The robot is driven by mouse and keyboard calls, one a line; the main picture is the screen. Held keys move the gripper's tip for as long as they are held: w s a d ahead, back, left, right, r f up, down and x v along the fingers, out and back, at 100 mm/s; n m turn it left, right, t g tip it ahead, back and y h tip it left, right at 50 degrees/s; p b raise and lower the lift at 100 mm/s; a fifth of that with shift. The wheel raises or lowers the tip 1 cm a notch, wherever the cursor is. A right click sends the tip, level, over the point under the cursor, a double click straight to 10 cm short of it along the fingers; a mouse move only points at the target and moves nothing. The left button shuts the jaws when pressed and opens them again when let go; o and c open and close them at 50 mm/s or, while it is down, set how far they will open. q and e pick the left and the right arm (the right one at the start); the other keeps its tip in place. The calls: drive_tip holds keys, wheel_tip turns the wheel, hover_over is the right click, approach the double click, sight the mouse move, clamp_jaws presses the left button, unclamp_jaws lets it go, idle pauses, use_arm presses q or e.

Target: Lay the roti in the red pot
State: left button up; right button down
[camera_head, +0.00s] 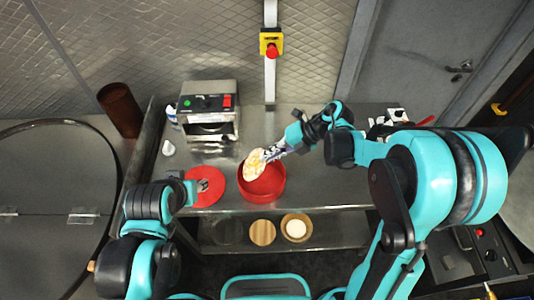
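The roti (253,165) is a pale, thin, yellowish disc, tilted over the upper left part of the red pot (268,193). The pot is round and open, standing near the front edge of the steel counter. My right gripper (270,154) reaches in from the right and is shut on the roti's right edge. The roti overlaps the pot's rim in this view; I cannot tell whether it touches it. My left gripper (190,185) is beside a flat red disc (210,187), left of the pot. Its fingers are too hidden to tell their state.
A steel appliance (208,112) with a green and a red button stands behind the pot. A small white item (168,148) is at the counter's left. A wooden disc (262,232) and a bowl with white contents (296,228) sit on the lower shelf.

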wheel_tip(320, 180, down, 8)
drive_tip(key=b, duration=0.6)
drive_tip(key=c, duration=1.6)
unclamp_jaws()
drive_tip(key=shift+c, duration=0.2)
drive_tip(key=p+v, duration=0.3)
drive_tip(key=v, duration=0.4)
drive_tip(key=shift+d+r+p, duration=0.2)
drive_tip(key=shift+r+p, duration=0.1)
drive_tip(key=shift+p, duration=0.1)
